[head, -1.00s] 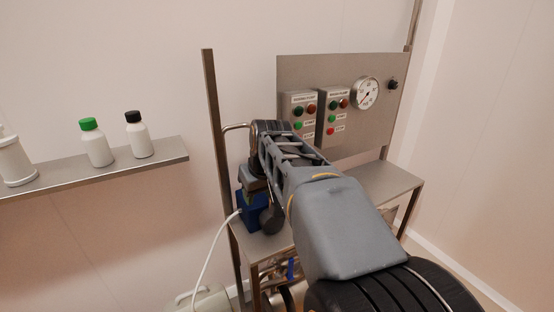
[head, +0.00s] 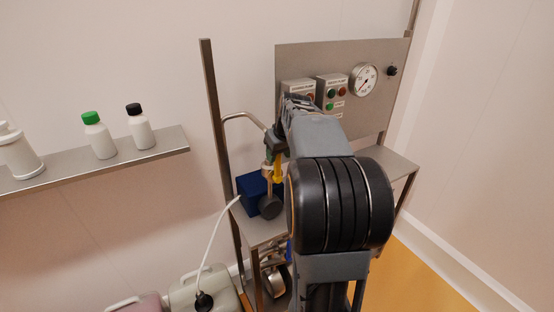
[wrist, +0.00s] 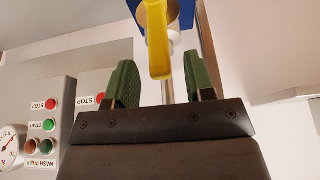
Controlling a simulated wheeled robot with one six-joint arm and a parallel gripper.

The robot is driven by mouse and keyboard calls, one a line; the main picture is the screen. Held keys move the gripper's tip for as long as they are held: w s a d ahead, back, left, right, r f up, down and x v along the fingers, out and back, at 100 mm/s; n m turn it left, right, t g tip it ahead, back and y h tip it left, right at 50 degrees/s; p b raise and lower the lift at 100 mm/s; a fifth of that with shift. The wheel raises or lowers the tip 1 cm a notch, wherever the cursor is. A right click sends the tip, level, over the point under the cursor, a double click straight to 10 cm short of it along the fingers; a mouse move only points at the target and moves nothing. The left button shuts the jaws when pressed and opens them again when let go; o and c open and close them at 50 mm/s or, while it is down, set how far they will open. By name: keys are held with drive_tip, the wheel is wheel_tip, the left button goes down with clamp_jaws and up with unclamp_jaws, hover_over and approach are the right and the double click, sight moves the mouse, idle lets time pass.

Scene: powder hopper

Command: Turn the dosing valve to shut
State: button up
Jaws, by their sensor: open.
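The dosing valve shows a yellow lever handle (wrist: 157,40), with a blue part (wrist: 182,12) behind it in the wrist view. In the head view the yellow lever (head: 278,167) stands beside a thin metal pipe, close to a blue box (head: 252,188). My gripper (wrist: 159,66) is open, with its two green fingertips apart. The lever's end appears between the fingertips in the picture, and no finger visibly touches it. How deep it lies between them I cannot tell. In the head view my arm hides much of the gripper and valve.
A steel panel (head: 375,110) behind carries a gauge (head: 363,79) and button boxes, one (head: 332,92) partly covered by my arm. A bent pipe (head: 243,117) is at the left. A shelf (head: 165,152) with bottles is further left. Canisters (head: 190,293) stand below.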

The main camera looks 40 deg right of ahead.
sight(277, 160)
drive_tip(key=shift+x, duration=1.9)
drive_tip(key=shift+c, duration=0.4)
clamp_jaws()
